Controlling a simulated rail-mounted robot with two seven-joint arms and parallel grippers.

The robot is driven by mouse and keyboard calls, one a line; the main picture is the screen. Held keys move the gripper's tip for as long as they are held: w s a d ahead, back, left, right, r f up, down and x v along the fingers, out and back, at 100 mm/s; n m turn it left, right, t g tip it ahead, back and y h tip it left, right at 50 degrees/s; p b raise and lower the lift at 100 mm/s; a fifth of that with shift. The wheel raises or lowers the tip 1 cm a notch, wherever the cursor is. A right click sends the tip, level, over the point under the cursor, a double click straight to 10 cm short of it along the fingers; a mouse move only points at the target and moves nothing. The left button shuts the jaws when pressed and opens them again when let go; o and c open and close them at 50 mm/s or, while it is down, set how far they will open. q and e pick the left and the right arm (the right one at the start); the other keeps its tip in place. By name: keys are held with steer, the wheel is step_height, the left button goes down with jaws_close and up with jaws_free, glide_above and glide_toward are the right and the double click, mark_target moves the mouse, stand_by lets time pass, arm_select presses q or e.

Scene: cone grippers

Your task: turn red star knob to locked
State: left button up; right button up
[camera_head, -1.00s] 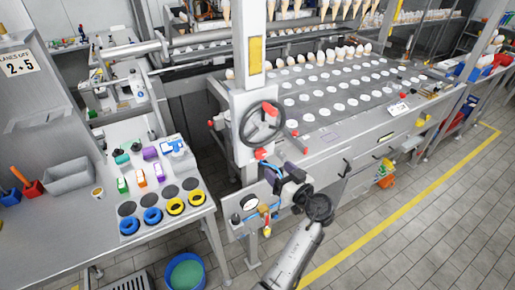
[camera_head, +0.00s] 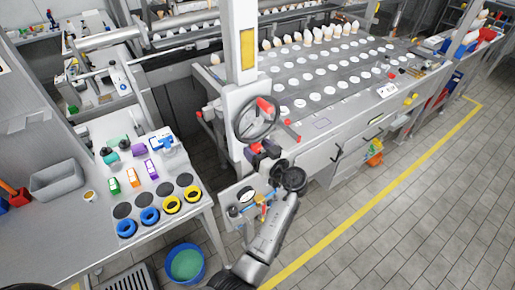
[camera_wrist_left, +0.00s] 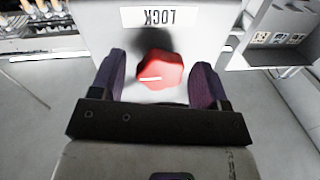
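The red star knob (camera_wrist_left: 160,70) shows in the left wrist view on a pale panel. A white line on it points left. A "LOCK" label (camera_wrist_left: 160,16) reads upside down above the knob. My left gripper (camera_wrist_left: 160,80) is open, with one purple finger on each side of the knob and gaps between fingers and knob. In the head view my left gripper (camera_head: 258,153) is at the machine's front post, just below the black handwheel (camera_head: 257,119). My right gripper is not in view.
A gauge panel (camera_head: 232,204) with small valves is below the gripper. The machine's plate with white round spots (camera_head: 340,75) is behind to the right. A bench with blue and yellow rings (camera_head: 150,216) is at left. The floor at right is clear.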

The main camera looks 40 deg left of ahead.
arm_select(q)
steer(key=c, duration=0.9)
